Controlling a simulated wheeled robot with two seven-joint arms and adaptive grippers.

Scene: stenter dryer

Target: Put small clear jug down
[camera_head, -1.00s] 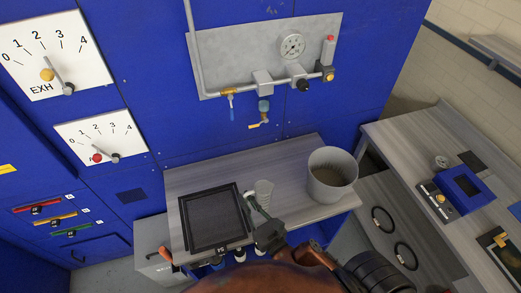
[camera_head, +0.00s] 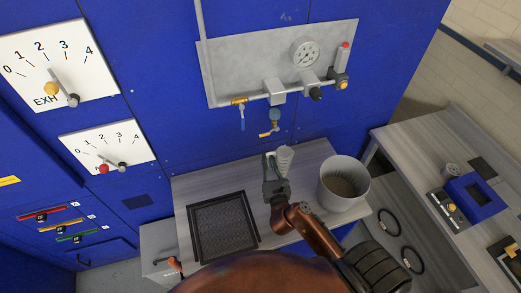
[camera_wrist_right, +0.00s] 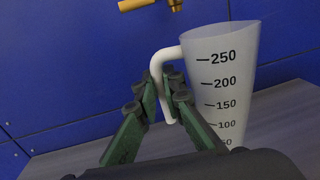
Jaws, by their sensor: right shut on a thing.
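The small clear jug (camera_head: 285,159) is over the grey bench (camera_head: 190,183), between the black tray and the bucket. In the right wrist view the jug (camera_wrist_right: 222,85) is upright, with graduations and a white handle (camera_wrist_right: 158,80). My right gripper (camera_head: 270,160) is shut on its handle, and the green fingers (camera_wrist_right: 165,100) show around it. The jug's base is hidden, so I cannot tell whether it touches the bench. My left gripper is not in view.
A black mesh tray (camera_head: 222,226) lies left on the bench. A grey bucket (camera_head: 342,184) stands at the right. A brass tap (camera_head: 270,130) hangs on the blue wall behind the jug. Bare bench shows behind the tray.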

